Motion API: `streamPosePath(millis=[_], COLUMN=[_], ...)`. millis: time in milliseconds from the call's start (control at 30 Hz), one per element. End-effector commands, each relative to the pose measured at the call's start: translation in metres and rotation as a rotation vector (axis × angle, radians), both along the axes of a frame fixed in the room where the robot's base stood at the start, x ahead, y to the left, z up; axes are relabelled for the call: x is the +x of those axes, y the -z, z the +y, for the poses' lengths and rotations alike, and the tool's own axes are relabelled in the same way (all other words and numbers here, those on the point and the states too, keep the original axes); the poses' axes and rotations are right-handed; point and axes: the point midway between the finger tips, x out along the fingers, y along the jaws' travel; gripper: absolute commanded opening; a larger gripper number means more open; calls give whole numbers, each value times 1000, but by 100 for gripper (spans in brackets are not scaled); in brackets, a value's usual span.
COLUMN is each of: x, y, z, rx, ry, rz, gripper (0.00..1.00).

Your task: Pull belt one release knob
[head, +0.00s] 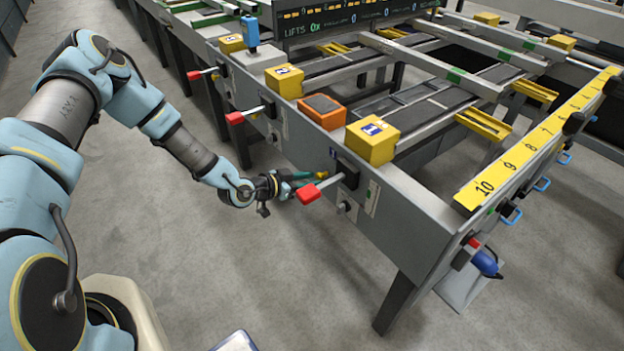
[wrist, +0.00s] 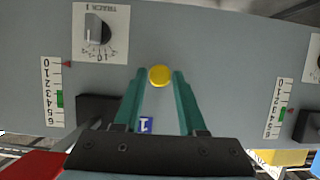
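The yellow round release knob (wrist: 160,75) sits on the grey side panel (wrist: 215,50), with a blue label marked 1 (wrist: 146,124) near it. In the head view the knob (head: 321,175) shows small at the panel, just beyond my fingers. My gripper (wrist: 160,80) has its two green fingers apart, one on each side of the knob, with the tips very close to its edges. I cannot tell whether they touch it. In the head view my gripper (head: 303,179) reaches the panel from the left, beside the red-handled lever.
A red lever handle (head: 308,194) sticks out close below my gripper and also shows in the wrist view (wrist: 35,165). A tension dial (wrist: 98,32) is on the panel. A yellow box marked 1 (head: 372,140) and an orange box (head: 320,110) stand above. The floor at front is clear.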

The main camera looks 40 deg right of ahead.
Motion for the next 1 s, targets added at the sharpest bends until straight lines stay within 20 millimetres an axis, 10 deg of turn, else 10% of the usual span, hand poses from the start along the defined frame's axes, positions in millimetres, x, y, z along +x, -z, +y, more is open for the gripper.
streamPosePath(millis=[233,567,1000], x=[0,1,5], y=[0,-2,-31], z=[0,5,78], rx=[0,-1,1], ry=[-1,-2,-2], rz=[1,-1,0], gripper=[65,65,65])
